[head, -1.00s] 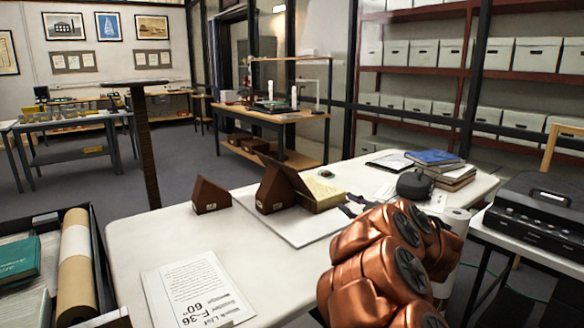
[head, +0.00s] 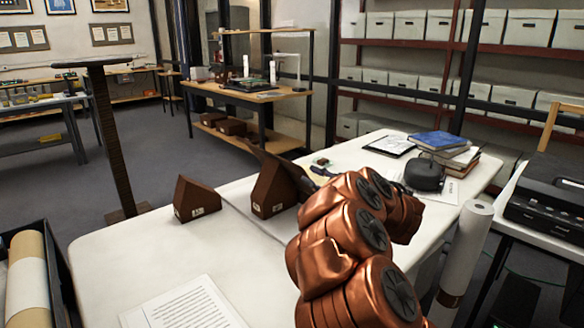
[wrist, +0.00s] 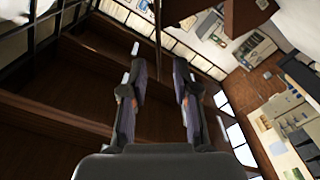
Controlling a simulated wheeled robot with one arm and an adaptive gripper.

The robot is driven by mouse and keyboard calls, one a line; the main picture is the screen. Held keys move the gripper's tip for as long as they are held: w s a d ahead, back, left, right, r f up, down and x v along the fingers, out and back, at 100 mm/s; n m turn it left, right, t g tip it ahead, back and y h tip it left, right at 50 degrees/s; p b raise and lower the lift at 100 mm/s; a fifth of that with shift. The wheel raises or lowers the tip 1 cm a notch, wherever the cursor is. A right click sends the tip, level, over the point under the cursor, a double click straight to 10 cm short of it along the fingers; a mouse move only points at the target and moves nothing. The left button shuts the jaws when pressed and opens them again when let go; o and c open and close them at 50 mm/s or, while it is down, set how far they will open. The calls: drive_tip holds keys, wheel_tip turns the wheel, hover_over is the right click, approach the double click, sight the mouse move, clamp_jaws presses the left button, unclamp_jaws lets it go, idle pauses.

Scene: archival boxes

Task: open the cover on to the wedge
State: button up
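Two dark brown wedges stand on the white table in the head view: a smaller one (head: 195,199) at left and a taller one (head: 272,190) at right. A dark brown panel, seemingly the cover (head: 291,174), slopes beside the taller wedge; I cannot tell whether they touch. The book block is hidden behind my copper arm. My gripper's fingertips are also hidden there. In the wrist view my gripper (wrist: 158,72) has its two fingers apart, with nothing between them. Large dark brown surfaces (wrist: 75,100) lie beyond the fingers.
A printed sheet (head: 183,305) lies on the table's front. A dark rounded object (head: 424,175), stacked books (head: 446,148) and a tablet-like board (head: 389,145) are at its far right. A white roll (head: 464,255) stands right of the table.

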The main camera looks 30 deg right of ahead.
sight(297, 169)
drive_tip(key=w, duration=0.7)
drive_tip(key=shift+a, duration=0.4)
clamp_jaws()
